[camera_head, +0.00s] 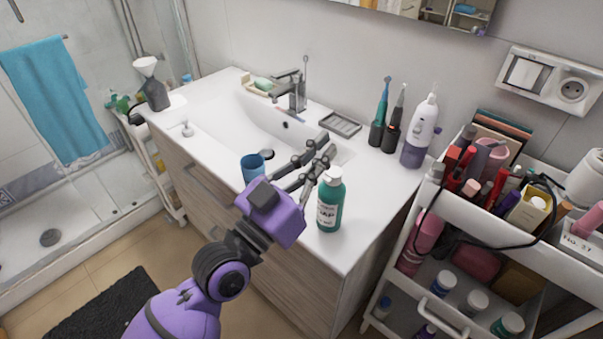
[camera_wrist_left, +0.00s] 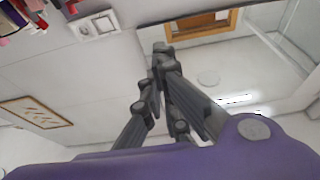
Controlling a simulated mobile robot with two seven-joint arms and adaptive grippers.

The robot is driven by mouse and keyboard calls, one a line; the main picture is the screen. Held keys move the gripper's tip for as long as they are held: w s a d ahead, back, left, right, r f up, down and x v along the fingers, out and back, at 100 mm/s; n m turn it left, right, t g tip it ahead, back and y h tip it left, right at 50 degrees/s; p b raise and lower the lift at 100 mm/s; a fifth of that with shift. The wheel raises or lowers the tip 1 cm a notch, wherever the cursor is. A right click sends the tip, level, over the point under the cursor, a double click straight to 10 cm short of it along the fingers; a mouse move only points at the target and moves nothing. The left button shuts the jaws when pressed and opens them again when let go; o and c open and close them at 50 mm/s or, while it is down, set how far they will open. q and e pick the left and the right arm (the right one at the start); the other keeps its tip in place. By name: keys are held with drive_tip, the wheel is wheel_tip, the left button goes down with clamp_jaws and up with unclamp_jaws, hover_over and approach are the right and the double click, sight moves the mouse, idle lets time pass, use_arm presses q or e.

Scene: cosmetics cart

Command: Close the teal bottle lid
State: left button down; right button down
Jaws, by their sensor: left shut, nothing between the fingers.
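The teal bottle (camera_head: 330,204) stands upright on the white countertop near its front edge, with a white label on its side. Its white lid (camera_head: 333,174) is on top; it is too small to tell whether it is open or closed. My left gripper (camera_head: 325,147) is shut and empty, its fingers reaching past the bottle's left side, with the tips behind and above the lid in the picture. Contact with the lid cannot be told. In the left wrist view the fingers (camera_wrist_left: 161,52) converge at the tips, with no bottle visible. My right gripper is not in view.
A blue cup (camera_head: 252,166) stands left of the gripper. Behind are the basin faucet (camera_head: 291,92), a soap dish (camera_head: 340,124), electric toothbrushes (camera_head: 380,112) and a white-purple oral irrigator (camera_head: 421,133). A full cosmetics cart (camera_head: 488,226) stands at the right.

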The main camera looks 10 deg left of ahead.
sight(332, 174)
use_arm(q)
drive_tip(key=f, duration=0.4)
drive_tip(key=shift+s+a+f, duration=0.15)
drive_tip(key=shift+s+a, duration=0.05)
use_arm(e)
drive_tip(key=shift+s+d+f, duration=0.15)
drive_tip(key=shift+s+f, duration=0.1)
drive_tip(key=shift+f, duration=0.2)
use_arm(q)
drive_tip(key=shift+b, duration=0.3)
